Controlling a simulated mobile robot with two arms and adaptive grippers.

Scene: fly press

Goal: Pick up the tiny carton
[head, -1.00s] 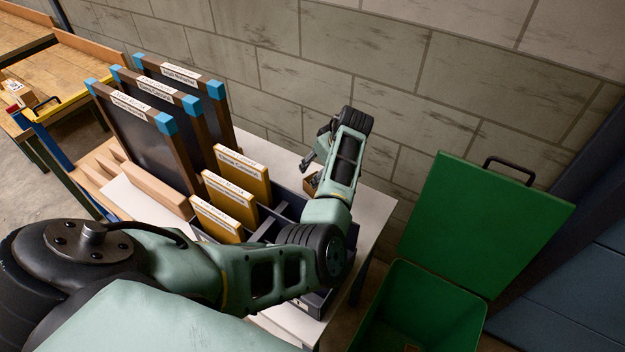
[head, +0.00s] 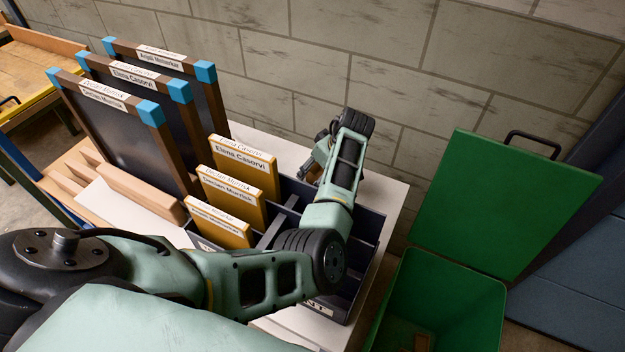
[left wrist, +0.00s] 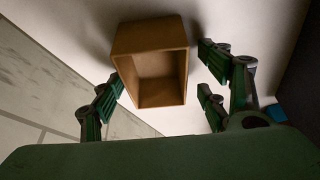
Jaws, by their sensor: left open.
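The tiny carton (left wrist: 150,38) is a small brown box on a pale surface in the left wrist view, with a hollow-looking face towards the camera. My left gripper (left wrist: 162,78) is open, with green fingers on both sides of the carton. Gaps show between the fingers and its sides, so it is not clamped. In the head view my left gripper (head: 322,160) is at the far edge of the white table, behind the dark divided bin, and mostly hides the carton. My right gripper is not in view.
A dark divided bin (head: 366,232) with yellow labelled folders (head: 243,168) stands on the white table (head: 392,190). Dark framed boards (head: 120,130) stand in a wooden rack to the left. A green open-lidded crate (head: 440,300) is at right. A block wall closes the back.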

